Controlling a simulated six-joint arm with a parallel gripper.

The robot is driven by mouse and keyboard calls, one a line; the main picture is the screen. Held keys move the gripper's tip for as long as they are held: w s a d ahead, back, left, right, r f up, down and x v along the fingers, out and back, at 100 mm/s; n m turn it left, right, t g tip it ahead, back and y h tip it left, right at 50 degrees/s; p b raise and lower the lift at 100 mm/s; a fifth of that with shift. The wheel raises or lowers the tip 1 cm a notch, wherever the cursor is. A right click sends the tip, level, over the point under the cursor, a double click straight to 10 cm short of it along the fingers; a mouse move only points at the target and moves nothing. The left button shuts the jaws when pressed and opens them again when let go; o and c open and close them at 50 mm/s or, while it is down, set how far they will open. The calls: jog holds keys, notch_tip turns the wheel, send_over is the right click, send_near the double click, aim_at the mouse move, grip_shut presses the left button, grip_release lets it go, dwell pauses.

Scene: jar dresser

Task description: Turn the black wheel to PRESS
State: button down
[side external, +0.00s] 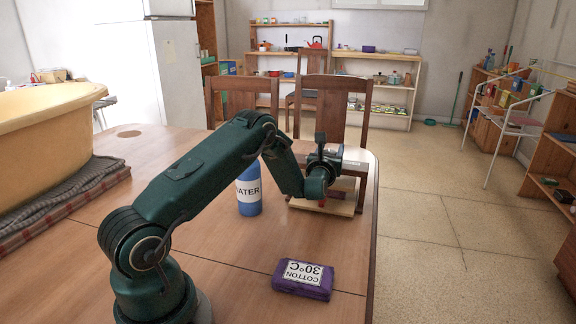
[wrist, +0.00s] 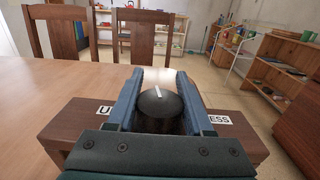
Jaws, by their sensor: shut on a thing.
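The black wheel (wrist: 158,102) shows in the wrist view, a round knob with a white line on top. The line points up and slightly left in the picture. My gripper (wrist: 157,82) has its two blue fingers on either side of the wheel, shut on it. The wheel sits on a brown wooden block (wrist: 72,122). A label starting with U (wrist: 105,111) is at its left, and a label ending in ESS (wrist: 220,120) is at its right; both are partly covered. In the side external view my gripper (side external: 325,185) hides the wheel.
A blue bottle marked WATER (side external: 249,190) stands left of my gripper. A purple COTTON 30°C pack (side external: 303,279) lies toward the front. A yellow tub (side external: 40,120) is at the far left. Wooden chairs (side external: 327,90) stand behind the table (side external: 225,265).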

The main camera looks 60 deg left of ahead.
jog(key=shift+c, duration=1.4)
grip_release()
jog(key=shift+r, duration=0.1)
jog(key=shift+s+d, duration=0.35)
jog(key=shift+d, duration=0.1)
jog(key=shift+v, duration=2)
